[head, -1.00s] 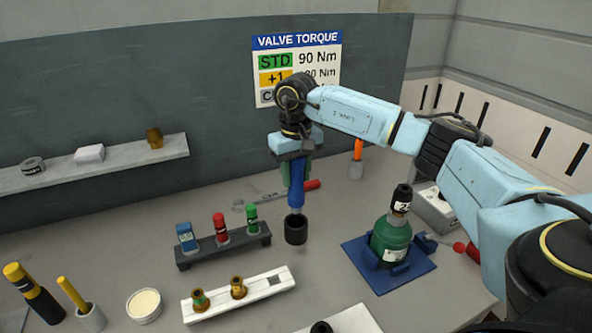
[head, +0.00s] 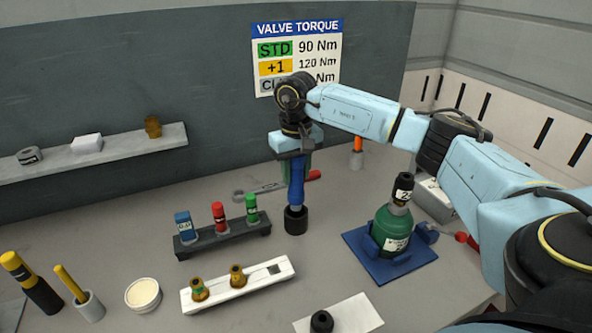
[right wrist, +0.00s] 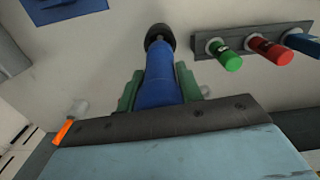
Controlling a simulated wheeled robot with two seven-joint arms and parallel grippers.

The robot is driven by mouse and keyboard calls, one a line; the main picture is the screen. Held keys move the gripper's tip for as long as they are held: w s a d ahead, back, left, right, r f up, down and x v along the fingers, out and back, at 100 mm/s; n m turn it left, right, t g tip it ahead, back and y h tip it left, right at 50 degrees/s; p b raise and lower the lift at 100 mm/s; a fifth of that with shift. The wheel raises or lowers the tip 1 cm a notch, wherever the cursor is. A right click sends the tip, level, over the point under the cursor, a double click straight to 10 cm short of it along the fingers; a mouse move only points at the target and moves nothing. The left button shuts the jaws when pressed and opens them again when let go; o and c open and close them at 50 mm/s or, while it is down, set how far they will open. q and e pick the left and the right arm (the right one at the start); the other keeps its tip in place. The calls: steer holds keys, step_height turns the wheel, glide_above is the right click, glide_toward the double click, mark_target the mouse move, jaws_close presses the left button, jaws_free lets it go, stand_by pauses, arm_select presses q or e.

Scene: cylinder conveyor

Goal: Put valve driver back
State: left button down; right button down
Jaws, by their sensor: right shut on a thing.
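The valve driver (head: 297,192) is a blue-handled tool with a black socket (head: 296,220) at its lower end. My right gripper (head: 296,165) is shut on its blue body and holds it upright, socket down, at or just above the table; I cannot tell whether it touches. In the right wrist view the blue driver (right wrist: 162,75) sits between the green fingers (right wrist: 163,90). A black rack (head: 224,240) to the left holds a blue driver-like tool (head: 184,226), a red one (head: 219,215) and a green one (head: 251,208). My left gripper is not in view.
A green cylinder (head: 393,230) stands in a blue cradle (head: 361,249) at the right. A white block (head: 215,292) with brass valves lies in front. A yellow-topped tool (head: 32,280) and a round tub (head: 142,295) stand at the left.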

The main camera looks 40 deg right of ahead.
mark_target(296, 193)
steer(key=shift+f+b, duration=2.1)
steer(key=shift+f, duration=1.15)
steer(key=c, duration=0.9)
jaws_free()
steer(key=shift+o, duration=0.2)
steer(key=shift+r+p, duration=2.2)
steer(key=shift+r, duration=0.8)
